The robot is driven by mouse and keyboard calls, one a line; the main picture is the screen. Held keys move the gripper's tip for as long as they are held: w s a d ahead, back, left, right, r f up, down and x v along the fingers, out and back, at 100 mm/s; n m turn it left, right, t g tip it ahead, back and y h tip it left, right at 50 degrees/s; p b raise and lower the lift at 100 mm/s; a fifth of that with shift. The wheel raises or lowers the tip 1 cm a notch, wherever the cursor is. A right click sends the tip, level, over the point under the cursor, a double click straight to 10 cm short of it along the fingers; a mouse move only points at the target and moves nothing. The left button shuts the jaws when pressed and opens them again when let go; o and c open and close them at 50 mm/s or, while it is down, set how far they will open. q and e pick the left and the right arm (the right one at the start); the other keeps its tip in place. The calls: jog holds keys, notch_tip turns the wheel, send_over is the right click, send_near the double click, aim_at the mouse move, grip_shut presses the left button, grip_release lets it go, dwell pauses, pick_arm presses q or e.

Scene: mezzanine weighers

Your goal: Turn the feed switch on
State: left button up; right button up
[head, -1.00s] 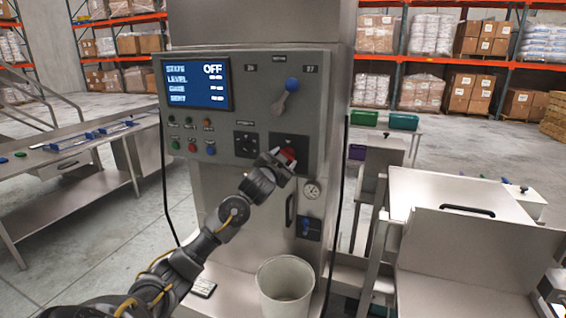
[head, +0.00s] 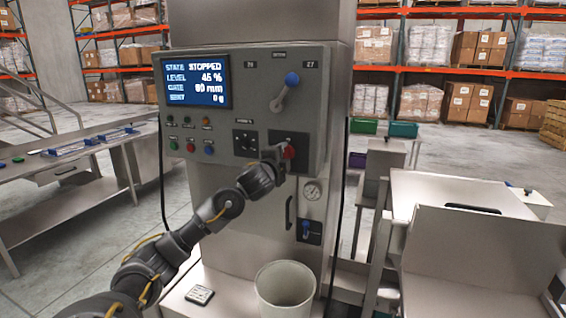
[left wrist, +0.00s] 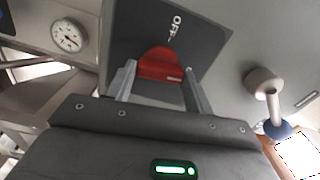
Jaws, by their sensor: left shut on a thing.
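The feed switch is a red rotary knob (head: 289,151) on a dark plate at the lower right of the grey control panel (head: 318,85). My left gripper (head: 282,156) is at the knob, its fingers on either side of it. In the left wrist view the red knob (left wrist: 160,64) sits between the two fingertips (left wrist: 160,75), with an "OFF" mark on the plate above it. The screen (head: 195,81) reads STATE STOPPED, LEVEL 45 %, GATE 60 mm and a last line that looks like 0 g. My right gripper is not in view.
A blue-knobbed lever (head: 285,93) is above the switch, with small coloured buttons (head: 190,147) at the left. A pale bucket (head: 285,290) stands under the panel. Benches flank the machine.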

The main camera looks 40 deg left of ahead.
pick_arm(q)
jog(key=shift+f+m+b, duration=0.1)
jog(key=shift+m+b, duration=0.2)
jog(key=shift+m, duration=0.3)
jog(key=o, duration=1)
jog(key=shift+s, duration=0.1)
jog(key=shift+s+d, duration=0.2)
jog(key=shift+s, duration=0.05)
jog(key=v, duration=1)
